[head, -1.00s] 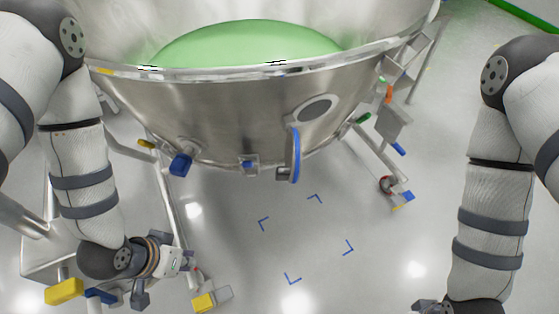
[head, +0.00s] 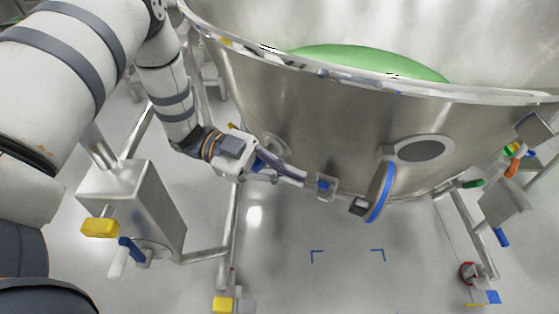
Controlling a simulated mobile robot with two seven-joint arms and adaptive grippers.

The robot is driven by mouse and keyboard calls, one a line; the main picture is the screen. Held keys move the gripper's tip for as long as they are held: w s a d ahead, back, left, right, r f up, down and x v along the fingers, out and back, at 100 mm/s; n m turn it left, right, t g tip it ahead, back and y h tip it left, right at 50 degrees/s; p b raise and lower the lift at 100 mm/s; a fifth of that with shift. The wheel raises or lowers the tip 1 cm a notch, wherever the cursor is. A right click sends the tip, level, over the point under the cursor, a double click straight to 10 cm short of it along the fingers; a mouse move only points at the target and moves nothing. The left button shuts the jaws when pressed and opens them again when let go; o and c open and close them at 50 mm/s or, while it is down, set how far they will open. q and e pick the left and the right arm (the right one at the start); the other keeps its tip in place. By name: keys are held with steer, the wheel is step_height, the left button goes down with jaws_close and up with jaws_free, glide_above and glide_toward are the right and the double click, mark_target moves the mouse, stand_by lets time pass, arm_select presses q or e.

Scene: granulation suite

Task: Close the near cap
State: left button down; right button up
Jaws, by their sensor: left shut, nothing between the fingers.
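The near cap is a round disc with a blue rim (head: 381,192), standing open, edge-on, on the lower wall of the steel vessel (head: 330,115). The oval port opening (head: 421,150) beside it on the vessel wall is uncovered. A dark block sits at the cap's lower left edge. My left gripper (head: 300,178) is shut and empty, in front of the vessel's lower wall. It points right, to the left of the cap and apart from it. It partly hides the wall behind it. My right gripper is out of view.
A small blue latch (head: 324,185) on the vessel lies between my left gripper and the cap. Green material (head: 370,62) fills the vessel. A steel box with a yellow knob (head: 100,228) stands at left. Frame legs flank clear floor with blue corner marks (head: 317,255).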

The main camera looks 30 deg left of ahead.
mark_target(352, 203)
arm_select(q)
steer(key=x, duration=0.8)
steer(key=shift+d, duration=0.15)
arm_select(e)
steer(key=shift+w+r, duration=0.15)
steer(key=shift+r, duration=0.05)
arm_select(q)
steer(key=shift+d, duration=0.1)
